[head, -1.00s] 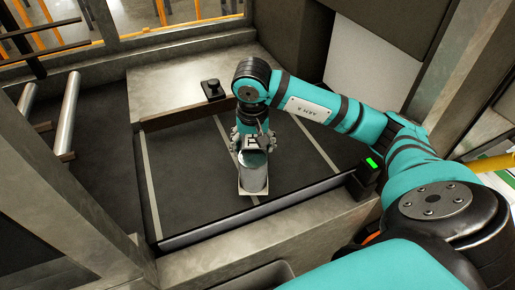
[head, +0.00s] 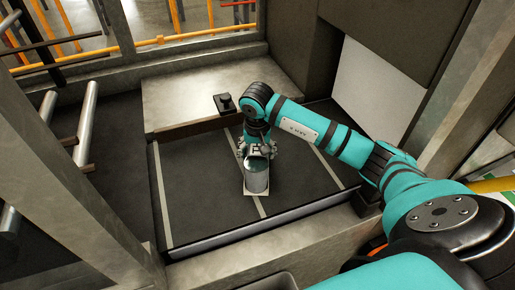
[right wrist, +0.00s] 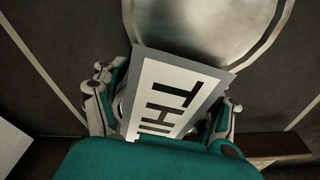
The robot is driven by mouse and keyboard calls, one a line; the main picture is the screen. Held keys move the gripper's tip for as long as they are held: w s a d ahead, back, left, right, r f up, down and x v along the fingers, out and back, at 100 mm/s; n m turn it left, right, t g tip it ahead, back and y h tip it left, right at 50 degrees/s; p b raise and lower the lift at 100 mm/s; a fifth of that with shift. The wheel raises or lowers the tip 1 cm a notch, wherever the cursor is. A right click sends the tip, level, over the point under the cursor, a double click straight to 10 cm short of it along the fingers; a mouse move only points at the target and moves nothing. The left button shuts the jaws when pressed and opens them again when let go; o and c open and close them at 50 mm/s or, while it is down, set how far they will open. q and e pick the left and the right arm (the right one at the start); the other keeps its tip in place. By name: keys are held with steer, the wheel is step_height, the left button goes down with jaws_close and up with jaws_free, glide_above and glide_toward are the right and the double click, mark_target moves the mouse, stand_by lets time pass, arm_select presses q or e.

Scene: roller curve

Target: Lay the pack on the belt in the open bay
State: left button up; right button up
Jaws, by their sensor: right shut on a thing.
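The pack (head: 256,178) is a silvery rounded piece on a pale flat card. In the right wrist view its white label (right wrist: 172,98) with black letters fills the middle, below the domed silvery part (right wrist: 205,30). My right gripper (head: 256,151) is shut on the pack's near label end, a finger on each side. The pack is over the dark belt (head: 200,195), overlapping the middle light stripe (head: 237,151) in the head view. Whether it touches the belt is unclear. The bays between stripes show no other pack. My left gripper is out of view.
A metal plate (head: 180,95) with a black knob (head: 225,103) lies behind the belt. Metal rollers (head: 86,122) are at the left. A dark wall and white panel (head: 375,85) rise at the back right. A metal ledge (head: 285,234) runs along the front.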

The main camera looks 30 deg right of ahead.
steer(key=o, duration=1.8)
steer(key=shift+s, duration=0.1)
steer(key=r+b, duration=0.1)
steer(key=r, duration=0.2)
steer(key=r+b, duration=0.1)
steer(key=r, duration=0.3)
steer(key=s+a+r+b, duration=0.1)
steer(key=r, duration=0.3)
steer(key=shift+s, duration=0.1)
steer(key=shift+s+r, duration=0.1)
steer(key=shift+r, duration=0.4)
